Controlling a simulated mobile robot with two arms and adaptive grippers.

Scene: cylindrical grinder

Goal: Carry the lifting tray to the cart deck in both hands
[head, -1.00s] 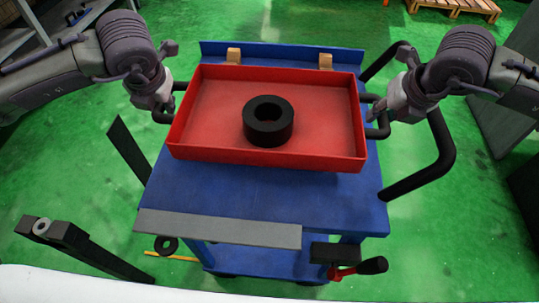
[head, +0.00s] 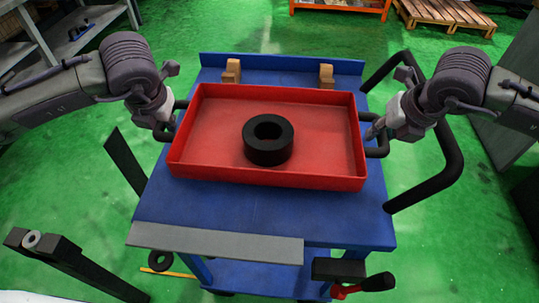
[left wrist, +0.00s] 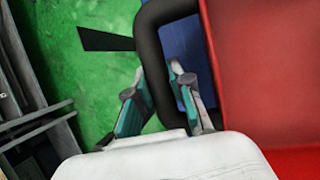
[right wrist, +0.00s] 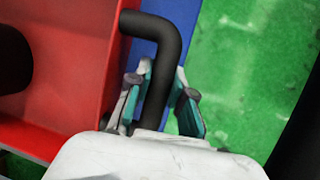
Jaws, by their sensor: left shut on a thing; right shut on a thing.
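The red lifting tray (head: 205,155) is over the blue cart deck (head: 250,215); I cannot tell whether it touches the deck. A thick black ring (head: 268,152) sits in the tray near its middle. My left gripper (head: 168,130) is shut on the black handle at the tray's left side, and the fingers straddle that handle (left wrist: 148,45) in the left wrist view. My right gripper (head: 374,132) is shut on the handle at the right side, and the fingers straddle it (right wrist: 165,60) in the right wrist view. The tray looks roughly level.
Two tan blocks (head: 231,72) (head: 326,76) stand at the deck's back edge. A grey strip (head: 215,242) lies along the front edge. A black push bar (head: 450,150) rises at the cart's right. A shelf (head: 75,40) and wooden pallets (head: 445,14) stand farther back.

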